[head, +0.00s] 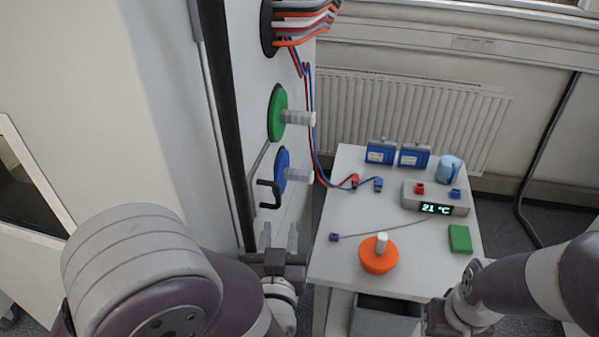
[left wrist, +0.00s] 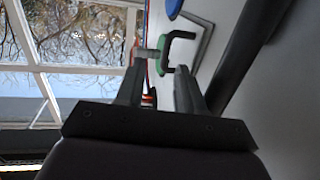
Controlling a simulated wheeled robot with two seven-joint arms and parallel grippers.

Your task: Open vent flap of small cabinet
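The white cabinet (head: 240,60) stands at the left of the head view, its side face towards the table. A bent black handle (head: 268,193) sticks out low on this face, beside a blue disc (head: 282,160). I cannot make out for certain which part is the vent flap. My left gripper (head: 279,235) is below the handle, apart from it, with its two fingers spread and empty. In the left wrist view the black handle (left wrist: 184,36) shows beyond the open fingertips (left wrist: 160,70). My right arm is at the lower right; its fingers are not clearly seen.
A green disc (head: 276,113) with a grey knob sits above the blue one. Red and blue cables (head: 309,110) hang beside the face. The white table (head: 345,215) holds an orange round object (head: 378,255), a display box (head: 434,199) and other small items.

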